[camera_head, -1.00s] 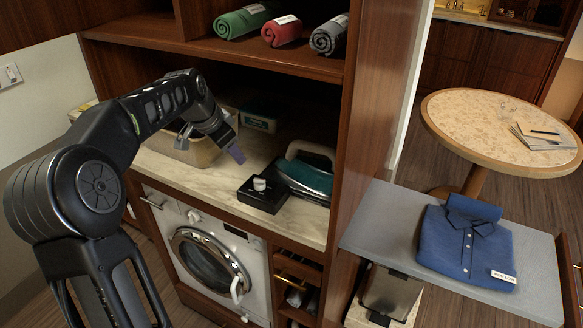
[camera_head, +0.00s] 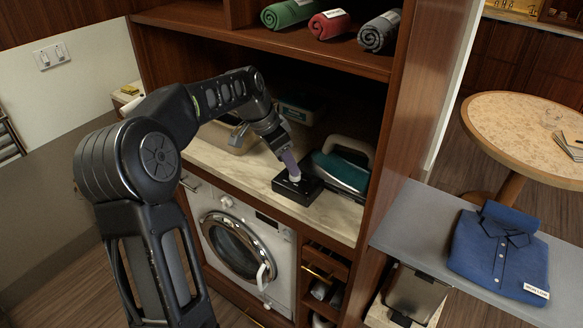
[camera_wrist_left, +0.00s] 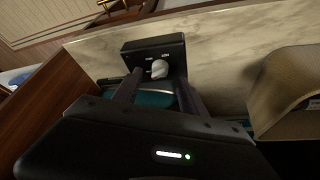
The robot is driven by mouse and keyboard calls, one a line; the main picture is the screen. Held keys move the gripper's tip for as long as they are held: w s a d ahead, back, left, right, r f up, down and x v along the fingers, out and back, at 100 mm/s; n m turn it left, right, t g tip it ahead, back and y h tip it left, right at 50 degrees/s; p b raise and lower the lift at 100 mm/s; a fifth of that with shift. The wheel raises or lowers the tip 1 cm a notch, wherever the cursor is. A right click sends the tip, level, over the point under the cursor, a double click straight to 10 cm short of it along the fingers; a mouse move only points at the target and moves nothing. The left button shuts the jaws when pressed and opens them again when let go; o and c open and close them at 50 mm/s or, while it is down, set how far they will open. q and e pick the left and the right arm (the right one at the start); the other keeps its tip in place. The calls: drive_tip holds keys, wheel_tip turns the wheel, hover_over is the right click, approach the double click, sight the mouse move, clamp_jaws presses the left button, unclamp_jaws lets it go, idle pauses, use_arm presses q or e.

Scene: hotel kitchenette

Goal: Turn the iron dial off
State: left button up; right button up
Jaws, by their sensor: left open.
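The iron dial is a small white knob (camera_head: 295,178) on a black box (camera_head: 283,188) on the marble counter. In the left wrist view, the white knob (camera_wrist_left: 159,69) stands out from the face of the black box (camera_wrist_left: 172,46), with small white marks around it. My left gripper (camera_head: 291,167) points down just above the knob. In the wrist view my left gripper (camera_wrist_left: 160,82) has its two fingers apart, with the knob between or just past their tips; contact cannot be told. The teal iron (camera_head: 340,171) with a pale handle sits right beside the box. My right gripper is not in view.
A shelf (camera_head: 300,51) with rolled towels hangs above the counter (camera_head: 330,212). A tan basket (camera_head: 232,137) stands left at the back. A wooden side panel (camera_head: 400,110) bounds the niche at right. A washing machine (camera_head: 280,250) is below.

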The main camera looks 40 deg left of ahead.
use_arm(q)
drive_tip(key=shift+p+x, duration=0.45)
drive_tip(key=shift+x, duration=1.7)
drive_tip(key=shift+c, duration=0.4)
clamp_jaws()
